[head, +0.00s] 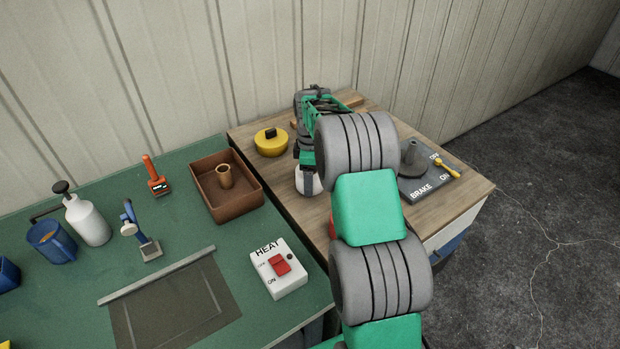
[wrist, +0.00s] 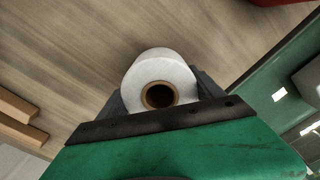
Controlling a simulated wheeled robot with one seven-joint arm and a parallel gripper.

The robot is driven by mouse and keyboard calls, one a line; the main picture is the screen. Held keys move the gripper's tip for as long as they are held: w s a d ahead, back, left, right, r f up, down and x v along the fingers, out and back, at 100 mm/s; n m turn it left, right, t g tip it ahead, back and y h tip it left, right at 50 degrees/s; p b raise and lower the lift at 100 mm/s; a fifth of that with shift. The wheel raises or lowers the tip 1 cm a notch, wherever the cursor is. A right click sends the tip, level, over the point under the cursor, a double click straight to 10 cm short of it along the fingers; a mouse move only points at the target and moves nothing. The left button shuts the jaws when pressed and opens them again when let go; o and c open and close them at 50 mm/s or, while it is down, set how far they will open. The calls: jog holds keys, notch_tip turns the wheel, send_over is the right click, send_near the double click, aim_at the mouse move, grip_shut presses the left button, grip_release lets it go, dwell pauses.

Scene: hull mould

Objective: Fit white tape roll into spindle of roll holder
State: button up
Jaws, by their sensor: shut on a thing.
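The white tape roll (wrist: 160,72) has a brown core, and its open end faces the wrist camera. My gripper (wrist: 163,92) is shut on it, with a dark finger at either side. In the head view, part of the roll (head: 300,182) shows below my gripper (head: 309,178), over the wooden table; I cannot tell whether it touches the top. The roll holder seems to be the grey plate (head: 416,187) marked BRAKE, with a dark upright spindle (head: 410,154) and a yellow lever (head: 447,167). It stands to the right of my gripper, partly behind my arm, and the spindle is bare.
A yellow round object (head: 271,144) with a black knob sits left of my gripper. A brown tray (head: 254,197) holding a tube (head: 224,176) stands on the green bench. A HEAT switch box (head: 279,270) is nearer. Wooden strips (wrist: 20,118) lie on the table.

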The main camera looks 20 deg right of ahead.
jog(key=c, duration=0.3)
jog(key=shift+c, duration=0.5)
jog(key=shift+r, duration=0.15)
